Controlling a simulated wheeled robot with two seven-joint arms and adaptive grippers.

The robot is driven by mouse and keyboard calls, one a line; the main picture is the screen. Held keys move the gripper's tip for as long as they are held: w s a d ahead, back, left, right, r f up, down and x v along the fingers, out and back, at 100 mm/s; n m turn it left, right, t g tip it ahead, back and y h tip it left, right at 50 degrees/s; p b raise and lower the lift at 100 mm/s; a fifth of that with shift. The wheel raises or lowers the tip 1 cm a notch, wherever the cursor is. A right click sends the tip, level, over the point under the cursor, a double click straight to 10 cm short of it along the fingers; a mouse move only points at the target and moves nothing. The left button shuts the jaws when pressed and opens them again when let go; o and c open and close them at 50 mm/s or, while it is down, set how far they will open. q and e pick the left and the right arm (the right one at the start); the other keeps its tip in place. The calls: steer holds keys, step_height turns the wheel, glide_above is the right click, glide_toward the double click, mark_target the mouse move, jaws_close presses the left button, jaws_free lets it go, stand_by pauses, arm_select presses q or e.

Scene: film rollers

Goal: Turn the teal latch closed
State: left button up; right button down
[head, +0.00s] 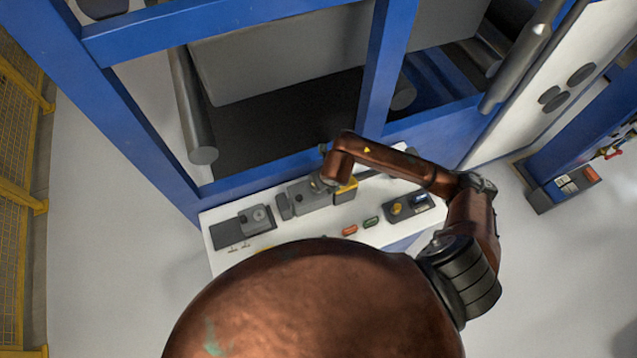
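I cannot make out a teal latch in the head view. My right arm comes in from the right and bends down over a white panel (222,262). Its gripper (322,184) is small and dark, and is at a grey block with a yellow part (349,186) on the panel. The wrist hides part of this block, and I cannot tell whether the gripper touches it. The fingers are too small and too covered to show whether they are open. My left gripper is not in view.
The panel also carries a dark grey device (243,226), a red button (349,230), a green button (370,222) and a control box with a yellow knob (396,208). A blue machine frame (240,30) with rollers (190,105) stands behind.

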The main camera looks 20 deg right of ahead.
steer(key=shift+m, duration=0.4)
steer(key=c, duration=2)
jaws_free()
steer(key=shift+o, duration=0.2)
steer(key=v, duration=1.2)
steer(key=shift+a, duration=0.1)
